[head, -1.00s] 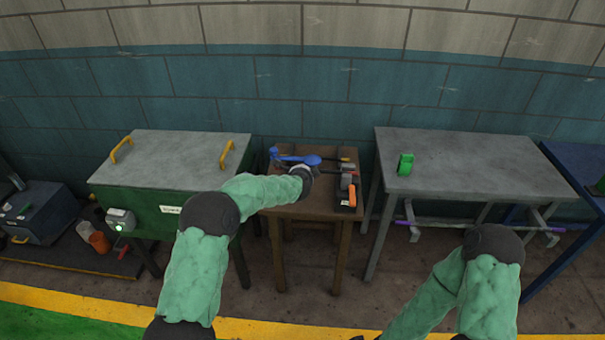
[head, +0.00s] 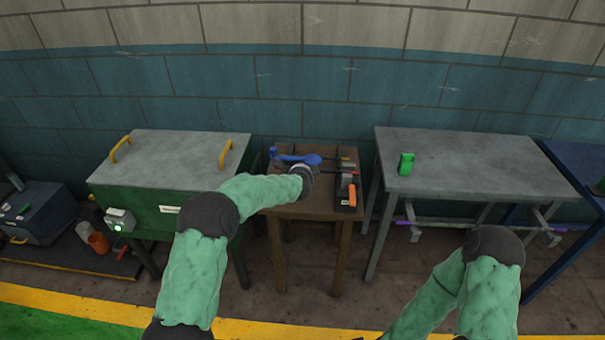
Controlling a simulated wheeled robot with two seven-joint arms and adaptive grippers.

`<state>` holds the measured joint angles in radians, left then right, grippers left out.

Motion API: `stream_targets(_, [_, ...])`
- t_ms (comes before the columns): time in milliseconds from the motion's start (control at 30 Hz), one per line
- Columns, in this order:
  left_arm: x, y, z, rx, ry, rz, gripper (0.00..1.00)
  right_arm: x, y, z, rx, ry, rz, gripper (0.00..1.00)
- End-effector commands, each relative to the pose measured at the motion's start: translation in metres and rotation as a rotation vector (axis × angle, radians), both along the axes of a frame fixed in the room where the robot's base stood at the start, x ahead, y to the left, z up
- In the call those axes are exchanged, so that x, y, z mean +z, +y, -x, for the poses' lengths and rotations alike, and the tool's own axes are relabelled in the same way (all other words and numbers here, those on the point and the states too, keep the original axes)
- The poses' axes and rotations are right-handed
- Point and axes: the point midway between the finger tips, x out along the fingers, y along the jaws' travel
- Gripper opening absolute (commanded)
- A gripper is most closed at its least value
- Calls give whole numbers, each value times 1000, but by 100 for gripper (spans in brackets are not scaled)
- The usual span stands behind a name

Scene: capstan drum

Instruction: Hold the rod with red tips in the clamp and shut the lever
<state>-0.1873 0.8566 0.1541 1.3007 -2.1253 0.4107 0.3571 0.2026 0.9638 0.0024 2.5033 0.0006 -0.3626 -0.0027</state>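The clamp (head: 346,190) lies on the right side of a small wooden table (head: 320,207). It has a dark body, a grey block and an orange lever (head: 352,195). My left gripper (head: 308,174) is low over the middle of this table, just left of the clamp. Its fingers are hidden or too small to tell open from shut. Several thin dark rods lie near the clamp and behind it. A small reddish spot (head: 354,172) shows there, but I cannot make out which rod has red tips. My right arm is at the lower right, and its gripper is not clearly visible.
A blue spoon-shaped tool (head: 300,158) lies at the back of the wooden table. A green chest (head: 165,160) with yellow handles stands left. A grey table (head: 470,165) stands right, mostly clear, with a green object (head: 406,163) on it.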

Motion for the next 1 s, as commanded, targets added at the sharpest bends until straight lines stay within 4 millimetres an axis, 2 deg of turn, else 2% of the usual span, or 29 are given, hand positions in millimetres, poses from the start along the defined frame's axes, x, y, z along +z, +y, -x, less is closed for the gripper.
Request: stream_targets(1000, [4,1,-1,2,-5,1,0,-10,0,0,0,0,0,40])
